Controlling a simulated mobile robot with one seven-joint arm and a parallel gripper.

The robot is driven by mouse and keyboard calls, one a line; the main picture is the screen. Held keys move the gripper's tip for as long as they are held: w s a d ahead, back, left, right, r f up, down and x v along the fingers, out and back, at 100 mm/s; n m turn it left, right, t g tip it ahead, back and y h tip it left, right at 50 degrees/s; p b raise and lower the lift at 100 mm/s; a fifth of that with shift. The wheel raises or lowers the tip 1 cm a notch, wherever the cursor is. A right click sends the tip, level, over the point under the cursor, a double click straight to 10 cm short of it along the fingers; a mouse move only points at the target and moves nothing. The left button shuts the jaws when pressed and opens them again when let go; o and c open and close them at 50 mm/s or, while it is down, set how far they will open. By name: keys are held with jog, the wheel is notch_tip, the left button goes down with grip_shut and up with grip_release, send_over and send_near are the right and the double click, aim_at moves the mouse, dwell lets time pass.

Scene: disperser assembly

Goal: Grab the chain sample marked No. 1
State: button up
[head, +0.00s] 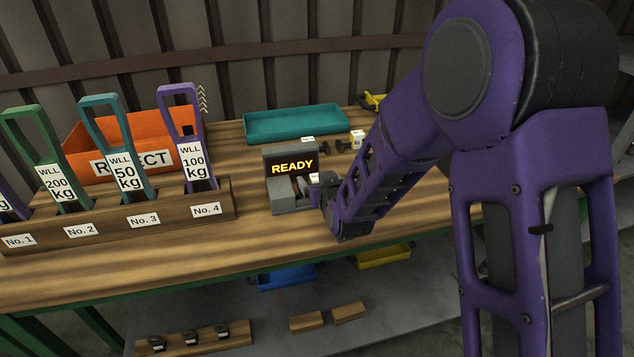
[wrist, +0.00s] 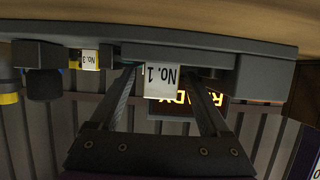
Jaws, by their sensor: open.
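A white tag reading "No. 1" (wrist: 162,80) shows upside down in the wrist view, between the fingertips of my gripper (wrist: 160,72). The fingers are apart, one on each side of the tag; I cannot tell whether either touches it. No chain links can be made out behind the tag. In the head view my gripper is at the grey device with the "READY" display (head: 292,167), and its fingers are mostly hidden by my arm. A small white tag (head: 322,178) shows beside the device there, too small to read.
A wooden rack (head: 110,222) labelled No. 1 to No. 4 holds tall coloured loops at the left. An orange reject bin (head: 130,125) stands behind it. A teal tray (head: 295,122) is at the back.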

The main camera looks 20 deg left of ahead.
jog(key=shift+s+r, duration=0.1)
grip_shut()
dwell(0.4)
